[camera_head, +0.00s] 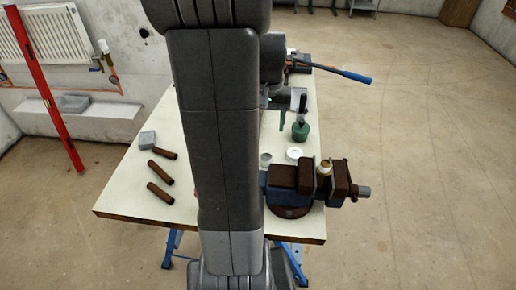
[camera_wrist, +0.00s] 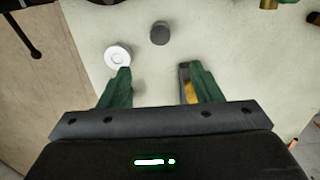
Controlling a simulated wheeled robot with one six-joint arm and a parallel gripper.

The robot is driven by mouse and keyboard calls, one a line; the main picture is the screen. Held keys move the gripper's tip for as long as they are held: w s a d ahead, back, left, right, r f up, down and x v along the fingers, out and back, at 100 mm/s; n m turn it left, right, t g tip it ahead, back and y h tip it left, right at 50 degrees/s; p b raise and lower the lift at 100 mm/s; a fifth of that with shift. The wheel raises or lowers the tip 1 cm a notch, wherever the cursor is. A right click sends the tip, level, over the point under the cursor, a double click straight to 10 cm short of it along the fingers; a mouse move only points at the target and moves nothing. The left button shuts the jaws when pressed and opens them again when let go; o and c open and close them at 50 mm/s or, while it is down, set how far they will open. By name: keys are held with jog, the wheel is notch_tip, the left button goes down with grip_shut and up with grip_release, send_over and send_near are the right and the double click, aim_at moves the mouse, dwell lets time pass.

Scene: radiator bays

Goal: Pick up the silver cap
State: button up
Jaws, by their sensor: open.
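The silver cap (camera_head: 265,160) is a small grey cylinder standing on the pale bench top, just right of my arm and left of the vise. In the wrist view it shows as a dark grey round piece (camera_wrist: 160,33) near the top centre. My gripper (camera_wrist: 155,70) is open and empty, its two green fingers spread apart. The cap lies ahead of the fingertips, roughly in line with the gap, and is not touched. My arm crosses the middle of the head view and hides part of the bench.
A blue-brown vise (camera_head: 290,185) stands at the near right.

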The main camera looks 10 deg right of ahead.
notch_tip(320, 180, down, 8)
jog(key=shift+s+r, duration=0.1)
jog(key=shift+s+a+f+p, duration=0.15)
jog(key=shift+f+p, duration=0.25)
jog(key=shift+f, duration=2.3)
jog(key=c, duration=1.1)
jog(key=shift+r, duration=0.1)
